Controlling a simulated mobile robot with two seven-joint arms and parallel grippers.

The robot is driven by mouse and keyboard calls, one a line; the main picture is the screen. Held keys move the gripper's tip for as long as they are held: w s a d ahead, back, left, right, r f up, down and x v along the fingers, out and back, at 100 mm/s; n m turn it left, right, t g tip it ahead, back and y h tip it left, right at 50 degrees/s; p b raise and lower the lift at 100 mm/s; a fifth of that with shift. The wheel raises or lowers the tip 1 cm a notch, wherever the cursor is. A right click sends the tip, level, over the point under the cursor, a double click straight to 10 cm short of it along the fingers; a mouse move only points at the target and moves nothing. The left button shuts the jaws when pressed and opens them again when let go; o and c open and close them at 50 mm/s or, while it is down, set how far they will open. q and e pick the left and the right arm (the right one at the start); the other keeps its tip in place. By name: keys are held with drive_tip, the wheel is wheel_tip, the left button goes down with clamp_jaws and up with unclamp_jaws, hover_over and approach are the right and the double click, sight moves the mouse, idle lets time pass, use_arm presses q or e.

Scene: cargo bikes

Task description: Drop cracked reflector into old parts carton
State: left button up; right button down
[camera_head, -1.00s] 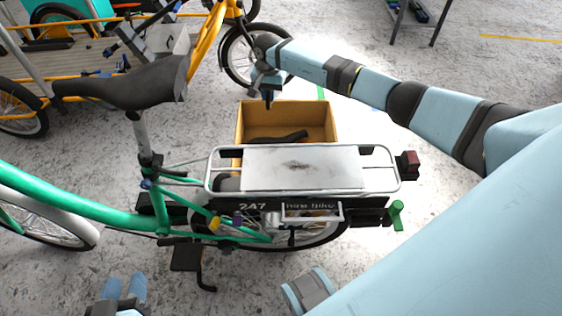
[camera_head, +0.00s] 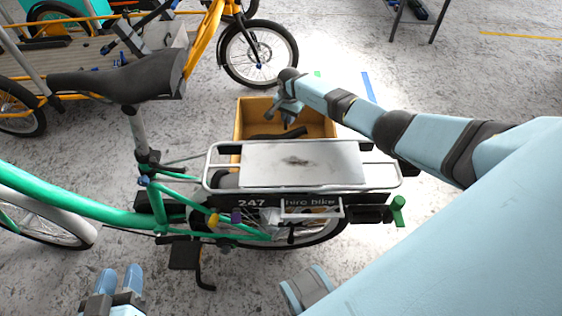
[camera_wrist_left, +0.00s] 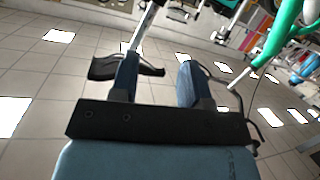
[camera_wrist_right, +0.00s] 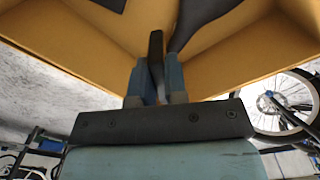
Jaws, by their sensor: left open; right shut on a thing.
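The tan old parts carton (camera_head: 248,118) stands open on the floor behind the rear rack of the green bike, partly hidden by the rack. My right gripper (camera_head: 289,122) points down into it. In the right wrist view my right gripper (camera_wrist_right: 154,88) is shut on a narrow dark piece (camera_wrist_right: 155,55), taken as the cracked reflector; no crack or colour can be made out. The carton's walls (camera_wrist_right: 85,38) surround it. My left gripper (camera_head: 120,280) is open and empty at the bottom left, and shows open in the left wrist view (camera_wrist_left: 158,75).
A long dark part (camera_wrist_right: 200,18) lies in the carton beside the held piece. The green bike's rack plate (camera_head: 300,165) and saddle (camera_head: 120,82) are in front of me. A yellow cargo bike (camera_head: 205,45) stands behind. Clear floor lies at right.

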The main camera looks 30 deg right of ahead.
use_arm(q)
drive_tip(key=shift+w+d+r, duration=0.1)
drive_tip(key=shift+d+r, duration=0.1)
drive_tip(key=shift+r, duration=0.2)
use_arm(e)
drive_tip(key=shift+f, duration=0.3)
drive_tip(key=c, duration=1.1)
unclamp_jaws()
